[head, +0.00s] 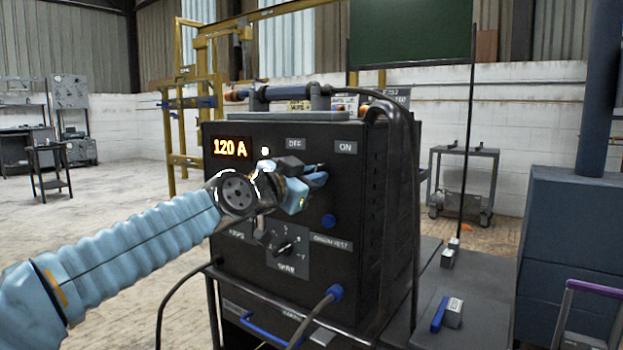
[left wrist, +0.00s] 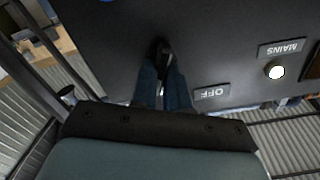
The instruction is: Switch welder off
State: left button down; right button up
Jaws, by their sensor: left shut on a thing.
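The welder (head: 375,215) is a black box with an orange display (head: 231,147) reading 120 A. Its front carries an OFF label (head: 295,143), an ON label (head: 345,147) and a lit white lamp (head: 265,151). In the left wrist view the lamp (left wrist: 275,71) shows lit beside a MAINS label, with the OFF label (left wrist: 212,92) nearer my fingers. My left gripper (head: 314,177) is at the panel, below and between OFF and ON. It is shut on a dark switch lever (left wrist: 161,47), mostly hidden by the fingers. My right gripper is out of view.
A dial (head: 284,247) sits below my left gripper. Cables run from the panel's lower front, and a thick one drops over the right side. A dark bench top (head: 477,305) with small blocks lies to the right. Open floor is on the left.

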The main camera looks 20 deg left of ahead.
pick_arm(q)
jog(key=n, duration=0.6)
jog(key=n+p, duration=0.1)
jog(key=n, duration=0.5)
jog(key=shift+a+f+n, duration=0.1)
jog(key=shift+a+n, duration=0.1)
jog(key=shift+n, duration=0.2)
dwell(0.3)
jog(key=c, duration=1.1)
grip_release()
jog(key=shift+b+v, duration=0.9)
jog(key=shift+v, duration=5.95)
